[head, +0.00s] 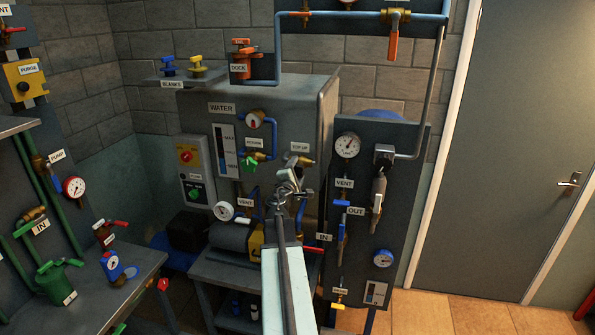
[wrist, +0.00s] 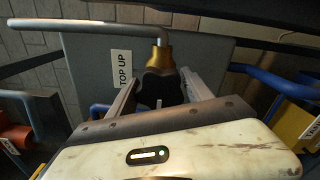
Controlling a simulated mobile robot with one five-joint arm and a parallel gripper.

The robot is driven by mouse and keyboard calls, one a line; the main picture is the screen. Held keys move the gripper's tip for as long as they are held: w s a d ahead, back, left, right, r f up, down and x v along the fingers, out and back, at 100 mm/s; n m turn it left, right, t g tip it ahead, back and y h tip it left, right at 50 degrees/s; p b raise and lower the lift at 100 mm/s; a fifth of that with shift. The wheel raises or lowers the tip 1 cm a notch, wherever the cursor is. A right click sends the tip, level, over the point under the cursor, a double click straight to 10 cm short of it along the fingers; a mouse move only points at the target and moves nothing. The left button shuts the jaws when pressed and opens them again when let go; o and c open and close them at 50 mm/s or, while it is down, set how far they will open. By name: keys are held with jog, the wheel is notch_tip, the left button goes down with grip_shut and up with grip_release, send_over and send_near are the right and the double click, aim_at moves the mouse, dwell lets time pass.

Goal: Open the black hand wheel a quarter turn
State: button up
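The black hand wheel (wrist: 161,88) shows in the wrist view under a brass valve body (wrist: 157,52), beside the "TOP UP" label (wrist: 122,70). My gripper (wrist: 160,78) has its two fingers apart, one on each side of the wheel. Whether either finger touches the wheel I cannot tell. In the head view my gripper (head: 286,190) is in front of the tank, just below the brass TOP UP valve (head: 303,160). The black wheel cannot be made out there, and my gripper and arm cover that area.
The grey WATER tank (head: 270,105) stands behind. A blue pipe (head: 301,212) runs down close to the right of my gripper, with a gauge panel (head: 365,240) further right. A grey pipe (wrist: 85,25) crosses above the wheel in the wrist view. A white gauge (head: 223,211) is to the left.

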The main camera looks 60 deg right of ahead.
jog(key=shift+o, duration=1.2)
jog(key=v, duration=0.7)
jog(key=shift+a, duration=0.35)
